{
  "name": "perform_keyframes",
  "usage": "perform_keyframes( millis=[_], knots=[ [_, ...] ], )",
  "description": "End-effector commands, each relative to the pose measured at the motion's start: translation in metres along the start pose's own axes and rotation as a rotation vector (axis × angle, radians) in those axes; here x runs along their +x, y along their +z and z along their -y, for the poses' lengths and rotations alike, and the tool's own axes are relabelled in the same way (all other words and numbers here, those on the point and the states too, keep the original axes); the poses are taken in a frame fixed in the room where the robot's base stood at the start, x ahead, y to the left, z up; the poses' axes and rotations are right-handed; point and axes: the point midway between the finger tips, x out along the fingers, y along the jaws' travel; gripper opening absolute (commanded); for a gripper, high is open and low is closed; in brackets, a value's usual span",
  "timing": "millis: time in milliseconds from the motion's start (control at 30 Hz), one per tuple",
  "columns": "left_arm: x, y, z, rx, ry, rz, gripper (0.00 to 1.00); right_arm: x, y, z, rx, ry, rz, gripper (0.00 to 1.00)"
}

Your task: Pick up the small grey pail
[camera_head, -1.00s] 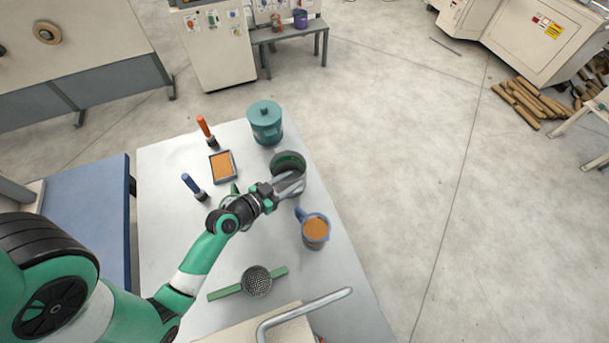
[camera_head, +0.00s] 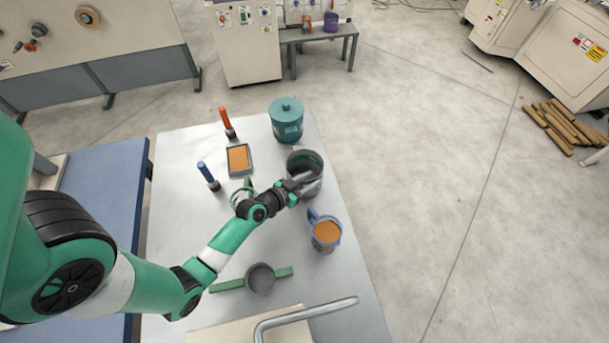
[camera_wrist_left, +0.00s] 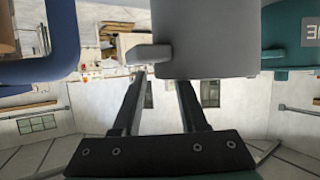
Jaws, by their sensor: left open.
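The small grey pail (camera_head: 308,160) stands on the light table, near its right edge, with its dark open top showing. My left gripper (camera_head: 300,183) is at the pail's near left side, with its fingers pointing at it. In the left wrist view the pail's grey wall (camera_wrist_left: 208,40) fills the upper middle, with a small grey tab sticking out at its left. The open fingers (camera_wrist_left: 160,85) reach toward the pail and hold nothing. I cannot tell whether a fingertip touches it. My right gripper is not in view.
A teal lidded canister (camera_head: 286,122) stands behind the pail, and a blue jug with orange contents (camera_head: 326,235) stands in front. A sieve (camera_head: 261,280), an orange-filled tray (camera_head: 239,160) and two handled tools lie around the table. Open floor is to the right.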

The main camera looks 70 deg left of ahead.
Motion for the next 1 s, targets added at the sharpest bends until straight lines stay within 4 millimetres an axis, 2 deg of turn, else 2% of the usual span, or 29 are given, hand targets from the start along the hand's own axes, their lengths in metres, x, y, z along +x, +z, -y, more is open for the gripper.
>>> perform_keyframes(
  millis=[100, 200, 467, 567, 700, 733, 1000],
  knots=[
    [0.025, 0.001, -0.001, 0.0, 0.002, -0.001, 0.42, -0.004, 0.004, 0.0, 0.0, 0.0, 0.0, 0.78],
    [0.039, 0.001, -0.001, 0.0, 0.002, -0.001, 0.42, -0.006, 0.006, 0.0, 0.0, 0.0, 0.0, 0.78],
    [0.044, -0.001, -0.001, 0.0, 0.001, -0.001, 0.42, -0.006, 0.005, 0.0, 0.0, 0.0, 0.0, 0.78],
    [0.043, -0.001, -0.001, 0.0, 0.001, -0.001, 0.28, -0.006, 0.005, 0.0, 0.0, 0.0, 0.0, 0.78],
    [0.043, 0.0, -0.001, 0.0, 0.001, -0.001, 0.03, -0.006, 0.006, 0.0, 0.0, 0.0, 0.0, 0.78],
    [0.043, 0.0, -0.001, 0.0, 0.001, 0.0, 0.0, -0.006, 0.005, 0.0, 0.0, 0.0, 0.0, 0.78],
    [0.043, 0.0, -0.001, -0.001, 0.001, 0.0, 0.0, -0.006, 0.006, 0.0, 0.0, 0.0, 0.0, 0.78]
  ],
)
